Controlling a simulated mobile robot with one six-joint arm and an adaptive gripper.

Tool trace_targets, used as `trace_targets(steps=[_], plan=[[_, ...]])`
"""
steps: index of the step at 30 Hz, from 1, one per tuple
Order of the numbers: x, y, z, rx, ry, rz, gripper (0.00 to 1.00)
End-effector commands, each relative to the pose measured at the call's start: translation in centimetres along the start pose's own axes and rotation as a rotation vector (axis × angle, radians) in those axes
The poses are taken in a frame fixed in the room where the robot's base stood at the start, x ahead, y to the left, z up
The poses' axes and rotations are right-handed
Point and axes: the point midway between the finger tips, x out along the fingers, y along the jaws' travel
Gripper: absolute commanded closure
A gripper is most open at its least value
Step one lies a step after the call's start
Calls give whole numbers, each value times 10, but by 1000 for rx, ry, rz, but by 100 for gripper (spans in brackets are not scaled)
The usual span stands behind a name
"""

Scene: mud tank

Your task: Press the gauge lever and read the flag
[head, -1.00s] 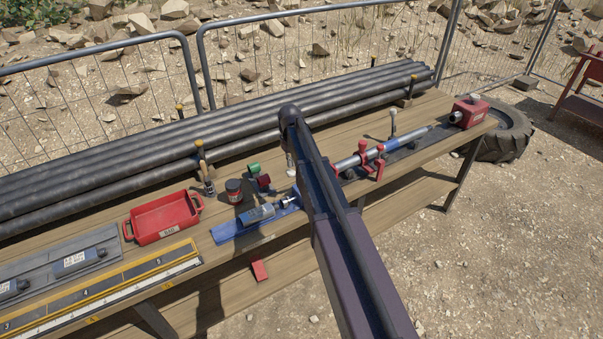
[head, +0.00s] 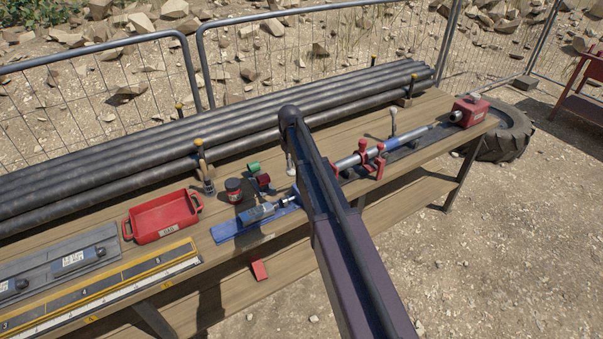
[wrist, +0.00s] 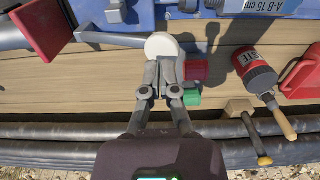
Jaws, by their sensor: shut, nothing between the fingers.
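A round white knob (wrist: 161,46) shows in the wrist view at the end of a thin grey rod; it looks like the gauge lever's end. My gripper (wrist: 160,64) is shut and empty, its fingertips at the knob's edge; I cannot tell whether they touch. A red square plate (wrist: 43,27) stands at the rod's other side and may be the flag. A blue base (wrist: 125,14) lies beyond. In the head view my arm hides the gripper, and a small pale piece (head: 291,163) shows beside it.
Long dark pipes (head: 130,160) line the bench's back. A steel tube in red clamps (head: 378,160) is right of my arm.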

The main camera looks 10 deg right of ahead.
Motion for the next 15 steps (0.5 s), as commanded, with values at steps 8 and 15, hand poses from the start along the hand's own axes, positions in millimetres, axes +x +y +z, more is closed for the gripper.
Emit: trace_targets(steps=[8,15], plan=[[10,0,0,0,0,0,100],[16,0,0,1,0,0,100]])
